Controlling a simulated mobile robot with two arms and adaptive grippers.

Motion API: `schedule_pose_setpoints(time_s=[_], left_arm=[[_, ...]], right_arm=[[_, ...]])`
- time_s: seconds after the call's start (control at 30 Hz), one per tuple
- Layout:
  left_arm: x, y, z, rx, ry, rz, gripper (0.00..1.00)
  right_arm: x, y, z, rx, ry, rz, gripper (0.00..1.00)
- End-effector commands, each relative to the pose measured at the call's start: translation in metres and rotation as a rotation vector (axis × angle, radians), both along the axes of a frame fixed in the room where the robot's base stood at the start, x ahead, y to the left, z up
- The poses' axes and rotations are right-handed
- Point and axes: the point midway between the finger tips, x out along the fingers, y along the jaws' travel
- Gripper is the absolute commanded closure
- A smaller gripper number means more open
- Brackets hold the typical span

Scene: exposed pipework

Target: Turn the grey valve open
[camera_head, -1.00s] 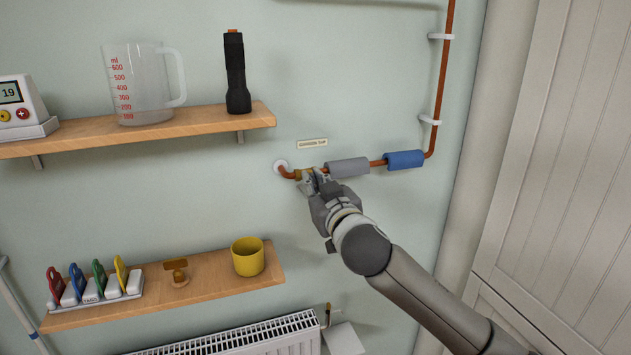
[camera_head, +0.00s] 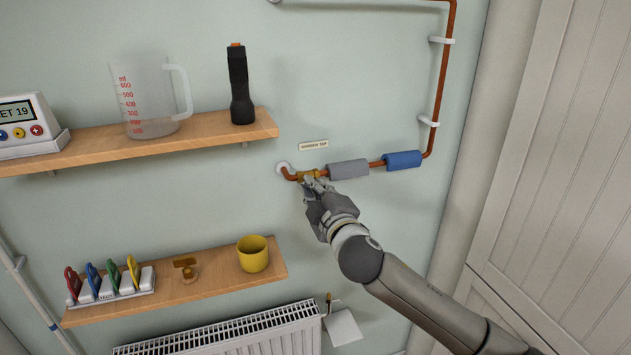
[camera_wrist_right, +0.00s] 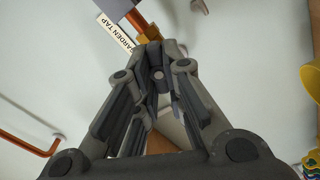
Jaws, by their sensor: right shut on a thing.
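The valve has a small brass body (camera_head: 309,175) on the copper pipe, under a "GARDEN TAP" label (camera_head: 313,146). The brass body also shows in the right wrist view (camera_wrist_right: 149,32). My right gripper (camera_head: 316,186) is at the valve's lower front, its fingers closed in on the valve's grey handle (camera_wrist_right: 159,78). In the wrist view the handle shows as a small grey piece between the fingertips. The fingers hide most of it, so its turn angle is hard to tell. My left gripper is not in view.
Grey (camera_head: 348,169) and blue (camera_head: 403,160) pipe sleeves lie right of the valve. An upper shelf (camera_head: 200,131) holds a jug and a torch. A lower shelf (camera_head: 215,285) holds a yellow mug (camera_head: 252,254). A radiator (camera_head: 240,335) is below. The wall around the valve is clear.

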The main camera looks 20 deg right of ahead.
Motion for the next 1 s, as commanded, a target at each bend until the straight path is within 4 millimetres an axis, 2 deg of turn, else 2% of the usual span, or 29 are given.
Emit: schedule_pose_setpoints(time_s=[0.1, 0.5, 1.0], left_arm=[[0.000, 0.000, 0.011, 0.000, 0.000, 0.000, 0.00], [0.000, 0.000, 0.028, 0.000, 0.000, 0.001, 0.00], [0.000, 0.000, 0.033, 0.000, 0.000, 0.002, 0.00]], right_arm=[[0.000, 0.000, 0.001, -0.106, 0.000, 0.000, 1.00], [0.000, 0.001, -0.002, -0.375, -0.010, 0.000, 1.00], [0.000, 0.001, -0.004, -0.469, -0.014, 0.002, 1.00]])
